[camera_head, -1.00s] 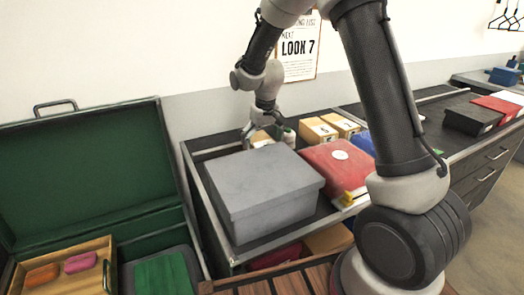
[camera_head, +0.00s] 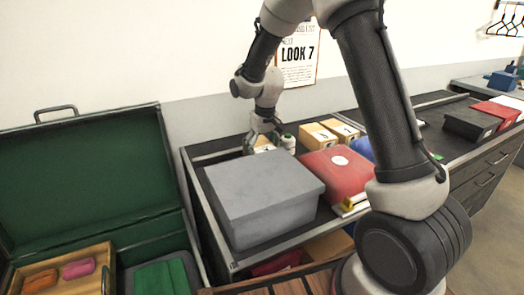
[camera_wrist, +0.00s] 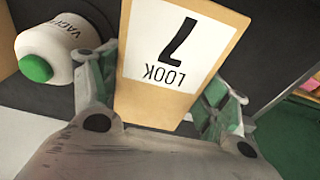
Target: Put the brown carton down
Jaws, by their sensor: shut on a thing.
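The brown carton (camera_wrist: 180,55) fills the middle of the wrist view, its white label reading LOOK 7. My gripper (camera_wrist: 165,95) is shut on it, with one finger at each side of the carton. In the head view my gripper (camera_head: 266,134) points down behind the large grey box, and only a small part of the carton (camera_head: 263,143) shows there. The grey box hides its lower part, so I cannot tell whether it touches the dark counter top (camera_head: 206,150).
A white spool (camera_wrist: 60,38) with a green cap stands close beside the carton. The grey box (camera_head: 262,195) is in front. Two tan cartons (camera_head: 318,134) and a red box (camera_head: 335,170) stand to the right. An open green case (camera_head: 85,180) is at left.

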